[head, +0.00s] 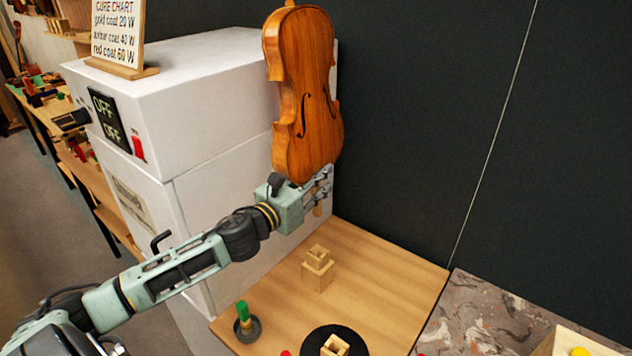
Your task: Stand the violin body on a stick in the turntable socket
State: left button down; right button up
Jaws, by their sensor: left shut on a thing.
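The orange-brown violin body (303,95) is upright, slightly tilted, in front of the white cabinet's right side. My left gripper (318,190) is just below its lower end and is shut, apparently on the stick (318,210), whose pale lower end shows under the fingers. The exact grip is partly hidden by the fingers. The turntable (315,339) is a black disc at the bottom edge, partly cut off, with a square wooden socket (335,346) on it. The violin is well above and apart from it. My right gripper is out of view.
On the wooden table (385,285) stand a wooden block holder (318,270) and a green-handled tool (243,312) in a dark round base. A white cabinet (225,110) carries a cure chart (117,35). A marbled surface (490,320) lies right. A dark wall stands behind.

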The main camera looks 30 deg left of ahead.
aim_at(316, 161)
pick_arm(q)
jog(key=shift+w+r+p, duration=0.1)
jog(key=shift+r+p, duration=0.2)
jog(key=shift+r, duration=0.2)
jog(key=shift+r+p, duration=1.25)
jog(key=shift+r, duration=0.1)
jog(key=shift+r+p, duration=0.65)
jog(key=shift+r, duration=0.05)
